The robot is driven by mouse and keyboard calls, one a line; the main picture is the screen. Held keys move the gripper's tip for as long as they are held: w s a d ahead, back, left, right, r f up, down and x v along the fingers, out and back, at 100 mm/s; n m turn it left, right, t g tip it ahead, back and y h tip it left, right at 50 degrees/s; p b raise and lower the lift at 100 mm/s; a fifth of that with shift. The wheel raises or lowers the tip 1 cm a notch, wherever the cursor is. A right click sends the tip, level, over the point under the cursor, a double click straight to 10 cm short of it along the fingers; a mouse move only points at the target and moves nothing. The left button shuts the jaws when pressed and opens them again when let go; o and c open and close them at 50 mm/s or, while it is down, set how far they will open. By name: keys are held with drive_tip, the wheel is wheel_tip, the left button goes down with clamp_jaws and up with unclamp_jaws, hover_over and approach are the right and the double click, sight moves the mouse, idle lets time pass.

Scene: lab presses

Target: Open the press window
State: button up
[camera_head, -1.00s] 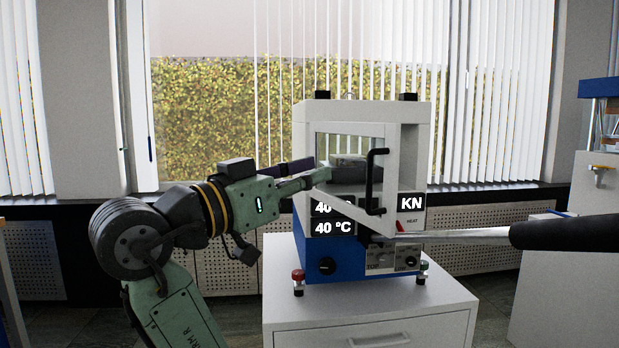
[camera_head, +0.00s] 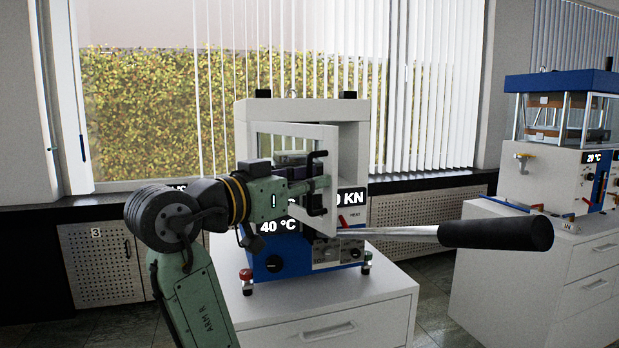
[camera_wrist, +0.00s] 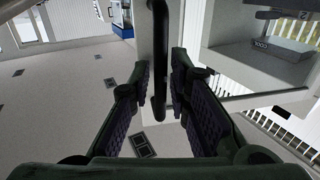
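The press (camera_head: 355,110) is a white and blue box on a white cabinet. Its window (camera_head: 291,143), a white-framed glass door, stands ajar, swung out toward me. A black bar handle (camera_head: 318,155) is on the door's right edge, partly hidden by my gripper. My gripper (camera_head: 327,183) is at the handle in the head view. In the wrist view my gripper (camera_wrist: 160,68) has its fingers apart, with the handle (camera_wrist: 159,45) upright between them. Gaps show on both sides of the handle, so the fingers look clear of it.
A long lever with a black grip (camera_head: 495,234) sticks out from the press toward the right, below the door. A second press (camera_head: 560,165) stands on a white cabinet (camera_head: 535,262) at the right. Window blinds and a dark sill (camera_head: 430,179) lie behind.

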clamp_jaws()
idle(0.8)
